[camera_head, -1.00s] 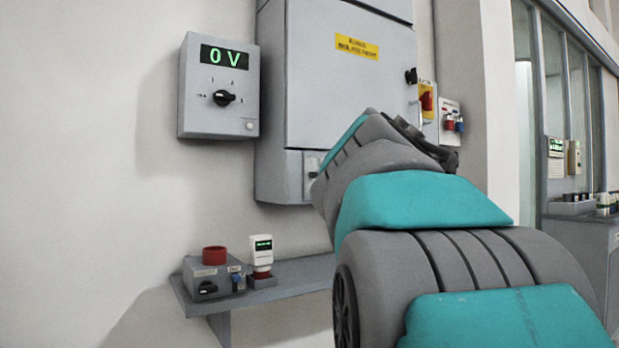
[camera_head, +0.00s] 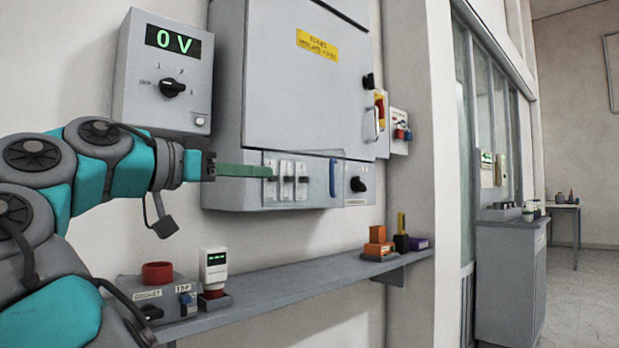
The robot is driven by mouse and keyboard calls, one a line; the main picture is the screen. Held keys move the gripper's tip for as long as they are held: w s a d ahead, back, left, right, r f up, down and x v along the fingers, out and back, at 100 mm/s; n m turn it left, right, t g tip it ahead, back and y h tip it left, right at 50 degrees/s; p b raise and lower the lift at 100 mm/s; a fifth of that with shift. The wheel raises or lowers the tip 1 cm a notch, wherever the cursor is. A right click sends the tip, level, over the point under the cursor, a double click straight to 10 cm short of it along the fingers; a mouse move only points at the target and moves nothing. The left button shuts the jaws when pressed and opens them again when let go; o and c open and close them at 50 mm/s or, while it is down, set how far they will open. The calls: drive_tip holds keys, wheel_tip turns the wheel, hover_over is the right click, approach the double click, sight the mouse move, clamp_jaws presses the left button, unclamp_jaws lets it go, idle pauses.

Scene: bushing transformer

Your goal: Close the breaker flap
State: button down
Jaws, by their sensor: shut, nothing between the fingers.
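The grey electrical cabinet (camera_head: 315,85) is on the wall, its large upper door shut. Its lower strip has a small window with several white breakers (camera_head: 286,182). I cannot clearly make out the flap or whether it is open. A blue upright piece (camera_head: 333,178) is right of the breakers, possibly a handle. My gripper (camera_head: 268,171) comes in from the left with its green fingers shut and empty. The fingertips overlap the left edge of the breaker window in the head view; I cannot tell whether they touch it.
A black rotary switch (camera_head: 357,184) is right of the blue piece. A "0 V" control box (camera_head: 165,75) hangs left of the cabinet, above my arm. A shelf (camera_head: 300,290) below carries a red-topped box, a white meter and orange blocks. Space between cabinet and shelf is mostly free.

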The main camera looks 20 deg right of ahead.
drive_tip(key=b, duration=0.2)
approach(324, 179)
drive_tip(key=d, duration=0.2)
drive_tip(key=s+d, duration=0.2)
drive_tip(key=d, duration=0.1)
drive_tip(key=shift+d, duration=0.35)
drive_tip(key=shift+d, duration=0.1)
drive_tip(key=shift+w+d+f+n+t+y+b, duration=0.1)
drive_tip(key=shift+w+d+n+t+y+b, duration=0.05)
drive_tip(key=shift+d+n+t+b, duration=0.25)
drive_tip(key=shift+w+d+f+n+t+y+b, duration=0.1)
drive_tip(key=shift+d+n+t+y+b, duration=0.1)
drive_tip(key=shift+d+t+b, duration=0.25)
drive_tip(key=w+d+n+t+y+p, duration=0.6)
drive_tip(key=w+n+t+y, duration=0.3)
drive_tip(key=w, duration=0.3)
drive_tip(key=shift+d+r+t+y, duration=0.25)
drive_tip(key=shift+d+t+y, duration=0.2)
drive_tip(key=shift+d+y, duration=0.15)
drive_tip(key=shift+w+n, duration=0.1)
drive_tip(key=shift+n, duration=0.2)
